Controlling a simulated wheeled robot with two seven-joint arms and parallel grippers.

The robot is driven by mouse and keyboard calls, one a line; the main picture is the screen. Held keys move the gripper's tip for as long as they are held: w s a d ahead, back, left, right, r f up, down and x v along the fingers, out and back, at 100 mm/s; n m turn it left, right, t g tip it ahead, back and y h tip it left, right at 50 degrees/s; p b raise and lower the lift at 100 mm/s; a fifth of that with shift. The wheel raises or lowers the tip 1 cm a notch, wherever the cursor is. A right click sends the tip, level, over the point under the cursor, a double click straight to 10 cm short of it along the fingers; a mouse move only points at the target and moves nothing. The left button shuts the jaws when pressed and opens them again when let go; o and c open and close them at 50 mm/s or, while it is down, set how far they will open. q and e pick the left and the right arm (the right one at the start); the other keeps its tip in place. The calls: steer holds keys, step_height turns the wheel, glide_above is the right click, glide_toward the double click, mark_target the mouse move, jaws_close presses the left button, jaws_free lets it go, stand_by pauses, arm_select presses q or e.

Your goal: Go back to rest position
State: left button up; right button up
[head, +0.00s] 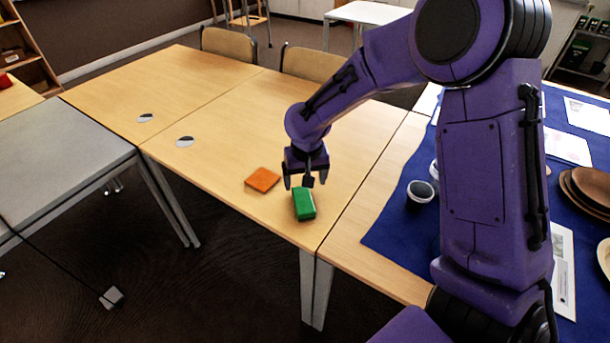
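My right gripper (306,179) is at the end of the purple arm that comes in from the right. It points down over the wooden table (215,110), and its fingers are apart with nothing seen between them. A green block (304,205) lies on the table just below and in front of the fingers. An orange flat block (262,180) lies to the left of the gripper. I cannot tell the exact height of the fingers above the table. My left gripper is not in view.
A grey table (60,160) stands at the left. A blue cloth (400,225) at the right bears a dark cup (419,194), brown plates (590,188) and papers. Two chairs (229,43) stand behind the wooden table. The table's left and far parts are mostly clear.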

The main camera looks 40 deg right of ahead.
steer(key=shift+r, duration=0.65)
steer(key=shift+r, duration=0.1)
